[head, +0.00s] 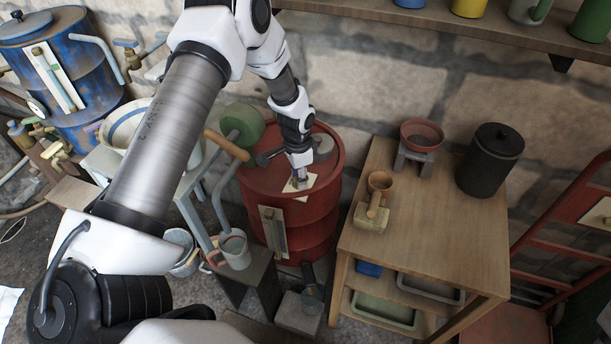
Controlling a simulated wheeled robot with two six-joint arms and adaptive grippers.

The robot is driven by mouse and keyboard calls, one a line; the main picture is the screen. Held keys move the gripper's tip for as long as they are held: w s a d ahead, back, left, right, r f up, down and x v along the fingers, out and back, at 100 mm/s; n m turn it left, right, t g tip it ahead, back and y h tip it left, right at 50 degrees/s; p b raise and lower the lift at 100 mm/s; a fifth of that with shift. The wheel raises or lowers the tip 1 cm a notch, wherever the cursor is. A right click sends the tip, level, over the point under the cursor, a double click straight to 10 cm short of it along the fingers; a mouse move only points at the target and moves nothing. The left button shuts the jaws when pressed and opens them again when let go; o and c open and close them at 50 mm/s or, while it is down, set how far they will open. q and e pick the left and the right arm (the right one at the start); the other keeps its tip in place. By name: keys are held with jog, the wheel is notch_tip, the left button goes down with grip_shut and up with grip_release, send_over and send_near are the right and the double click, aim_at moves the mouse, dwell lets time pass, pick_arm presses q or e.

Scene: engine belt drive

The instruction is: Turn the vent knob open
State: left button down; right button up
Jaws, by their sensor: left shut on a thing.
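A red drum (330,207) stands against the stone wall, left of the wooden table. A small cream plate (308,186) lies on its top near the front. My left gripper (298,179) reaches down from above to this plate. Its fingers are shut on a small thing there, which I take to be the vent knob. The fingers hide most of the knob, so its angle cannot be read. My right gripper is not in view.
A grey round part (322,146) and a dark fitting sit on the drum behind the gripper. A green wheel with a wooden handle (227,145) stands close left.

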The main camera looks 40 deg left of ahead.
pick_arm(q)
jog(key=shift+s+f, duration=0.1)
jog(key=shift+s, duration=0.15)
jog(key=c, duration=0.8)
grip_release()
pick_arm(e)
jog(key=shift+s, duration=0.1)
pick_arm(q)
notch_tip(320, 180, up, 4)
jog(key=shift+w+a+f, duration=0.1)
jog(key=shift+f, duration=0.1)
jog(key=r, duration=0.8)
jog(key=shift+s+r, duration=0.25)
jog(key=shift+r, duration=0.15)
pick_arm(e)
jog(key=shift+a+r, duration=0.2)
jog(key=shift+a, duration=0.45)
pick_arm(q)
jog(key=shift+d, duration=0.2)
